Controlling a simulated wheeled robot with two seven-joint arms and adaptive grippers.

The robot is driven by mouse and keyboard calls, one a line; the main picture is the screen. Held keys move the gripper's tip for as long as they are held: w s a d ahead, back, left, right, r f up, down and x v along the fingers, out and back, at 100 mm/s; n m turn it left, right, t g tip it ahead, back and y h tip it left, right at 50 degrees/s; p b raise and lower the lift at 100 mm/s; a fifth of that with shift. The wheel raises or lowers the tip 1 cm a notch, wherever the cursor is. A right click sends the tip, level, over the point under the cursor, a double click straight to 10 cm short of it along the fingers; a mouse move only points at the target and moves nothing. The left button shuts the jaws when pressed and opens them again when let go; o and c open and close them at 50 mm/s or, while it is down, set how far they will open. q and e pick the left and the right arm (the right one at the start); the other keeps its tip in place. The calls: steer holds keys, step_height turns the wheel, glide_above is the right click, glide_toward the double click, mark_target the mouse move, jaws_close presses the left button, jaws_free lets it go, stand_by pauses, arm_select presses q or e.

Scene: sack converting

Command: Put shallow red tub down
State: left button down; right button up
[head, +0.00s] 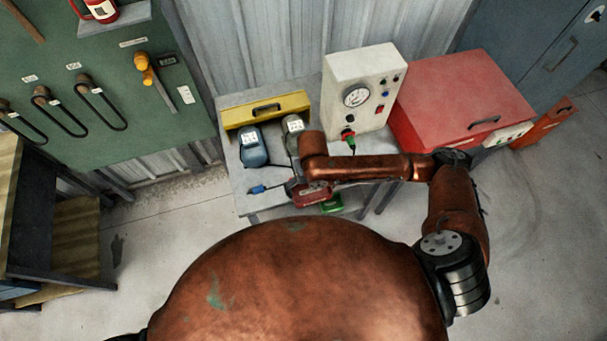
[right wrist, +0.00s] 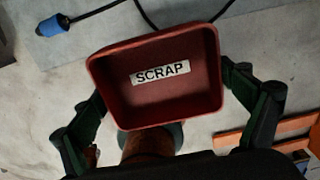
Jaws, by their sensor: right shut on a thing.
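The shallow red tub (right wrist: 158,103) carries a white "SCRAP" label inside and is otherwise empty in the right wrist view. My right gripper (right wrist: 165,95) has its dark fingers on the two sides of the tub and is shut on it. In the head view the tub (head: 312,194) shows partly beyond my copper-coloured arm, at the front edge of the grey table (head: 245,205). I cannot tell whether the tub touches the table. My left gripper is not in view.
On the table are a blue device (head: 253,148), a grey device (head: 293,127), a yellow case (head: 263,110) and a white gauge box (head: 358,90). A blue plug (head: 258,189) lies near the left edge. A large red box (head: 465,95) stands right.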

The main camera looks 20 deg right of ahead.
steer(key=w, duration=0.1)
steer(key=w+f, duration=0.1)
steer(key=w, duration=0.1)
steer(key=w+f, duration=0.1)
steer(key=shift+w+d, duration=0.15)
steer(key=shift+w, duration=0.1)
steer(key=w+f, duration=0.2)
steer(key=f, duration=0.1)
steer(key=w+f, duration=0.3)
steer(key=shift+d, duration=0.15)
steer(key=shift+f, duration=1.5)
steer(key=shift+f, duration=0.1)
steer(key=o, duration=0.9)
steer(key=shift+o, duration=0.2)
step_height(320, 180, up, 12)
